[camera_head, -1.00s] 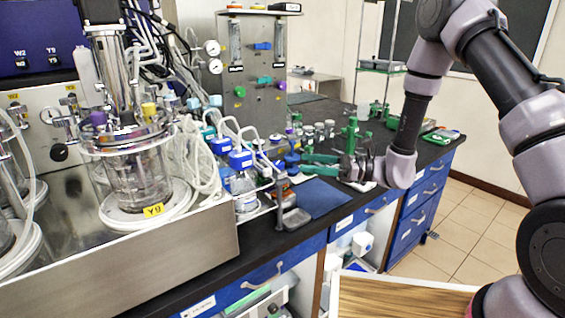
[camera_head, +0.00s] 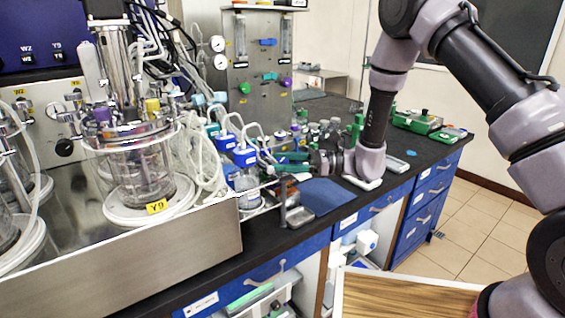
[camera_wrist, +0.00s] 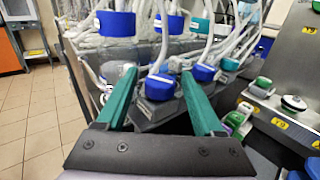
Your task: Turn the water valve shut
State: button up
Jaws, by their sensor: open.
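My gripper (camera_head: 279,162) is open, its two green fingers pointing left beside the blue-capped bottles. It is empty; in the wrist view its fingers (camera_wrist: 158,88) frame blue-capped bottles and tubes beyond them. The steel panel (camera_head: 256,118) stands at the back, above and left of the gripper. It carries a green knob (camera_head: 244,88), a blue lever (camera_head: 267,42), a green handle (camera_head: 270,76) and a purple knob (camera_head: 286,82). I cannot tell which is the water valve. The wrist view shows a green knob (camera_wrist: 262,84) at right, outside the fingers.
A glass bioreactor vessel (camera_head: 140,175) labelled Y9 stands in the steel tray (camera_head: 150,262) at left. Blue-capped bottles (camera_head: 244,156) and loose tubes crowd the space between it and the gripper. A blue mat (camera_head: 322,196) lies on the black bench. Tiled floor (camera_head: 470,220) is clear at right.

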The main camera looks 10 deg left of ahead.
grip_shut()
jog(key=shift+t, duration=0.3)
jog(key=shift+m+t, duration=1.45)
jog(key=shift+t, duration=0.65)
jog(key=shift+m+t, duration=1.45)
jog(key=shift+t, duration=0.65)
jog(key=shift+h, duration=0.3)
grip_release()
